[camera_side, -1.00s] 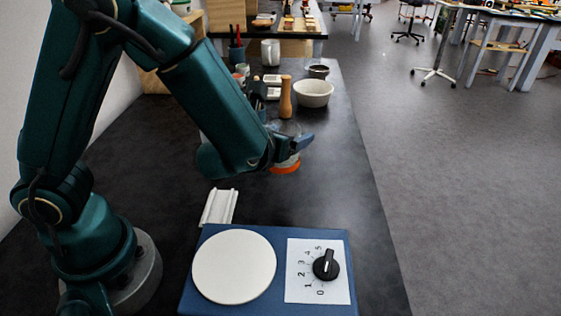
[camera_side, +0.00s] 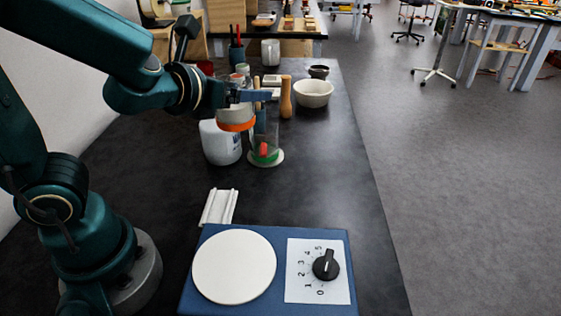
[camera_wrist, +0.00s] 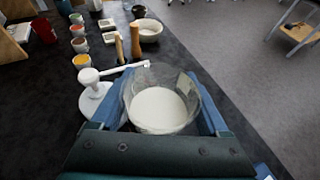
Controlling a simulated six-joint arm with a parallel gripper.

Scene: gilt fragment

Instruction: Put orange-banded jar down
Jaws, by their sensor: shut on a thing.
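The orange-banded jar (camera_side: 236,115) is held by my gripper (camera_side: 246,97), which is shut on it. In the side view the jar is upright, in front of and above a white container, with its orange band near its bottom. The jar also shows in the wrist view (camera_wrist: 160,110) as clear glass with white contents, between the two blue fingers of my gripper (camera_wrist: 165,108). Its band is hidden there. The jar looks clear of the dark bench top (camera_side: 310,190).
A white container (camera_side: 220,144) and a glass cylinder with green and red inside (camera_side: 266,150) stand close by the jar. A wooden pepper mill (camera_side: 286,98) and white bowl (camera_side: 313,94) stand behind. A blue scale-like device (camera_side: 215,305) and white rail piece (camera_side: 219,206) lie in front.

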